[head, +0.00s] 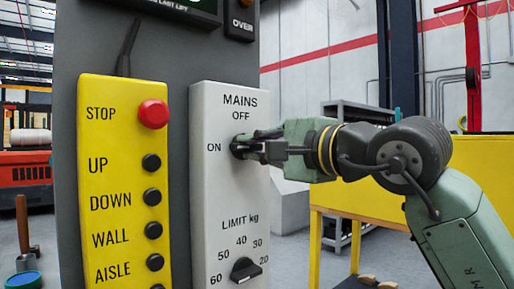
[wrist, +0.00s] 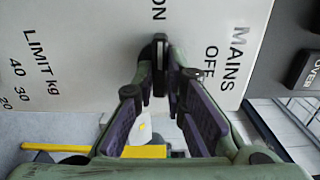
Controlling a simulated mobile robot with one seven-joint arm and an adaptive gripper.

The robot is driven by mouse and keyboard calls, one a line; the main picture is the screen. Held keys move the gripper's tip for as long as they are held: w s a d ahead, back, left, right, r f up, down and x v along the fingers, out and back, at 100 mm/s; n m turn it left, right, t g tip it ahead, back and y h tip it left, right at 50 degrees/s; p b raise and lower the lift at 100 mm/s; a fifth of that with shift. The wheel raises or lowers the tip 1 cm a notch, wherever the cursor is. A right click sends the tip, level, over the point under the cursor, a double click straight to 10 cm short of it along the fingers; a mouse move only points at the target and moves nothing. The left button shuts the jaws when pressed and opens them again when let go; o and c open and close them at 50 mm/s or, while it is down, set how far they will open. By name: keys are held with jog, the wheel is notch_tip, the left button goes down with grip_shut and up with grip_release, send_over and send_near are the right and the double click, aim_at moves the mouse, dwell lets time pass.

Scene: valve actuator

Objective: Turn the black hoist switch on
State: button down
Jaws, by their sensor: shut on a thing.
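The black hoist switch (head: 237,147) is on the white MAINS panel (head: 228,190), below the word OFF and to the right of the word ON. My gripper (head: 250,148) is level in front of it with its fingers at the knob, covering most of it. In the wrist view the black switch (wrist: 160,50) is between the fingertips (wrist: 162,75), and my gripper is shut on it. Its handle looks lined up toward the word ON there, though its exact angle is partly hidden by the fingers.
A LIMIT kg dial (head: 244,270) sits lower on the same panel. A yellow control box (head: 122,190) with a red STOP button (head: 153,114) and several black buttons is to the left. A yellow bench (head: 480,165) stands behind my arm on the right.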

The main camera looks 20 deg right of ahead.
jog(key=c, duration=1.6)
grip_release()
jog(key=shift+c, duration=0.2)
jog(key=v, duration=1.2)
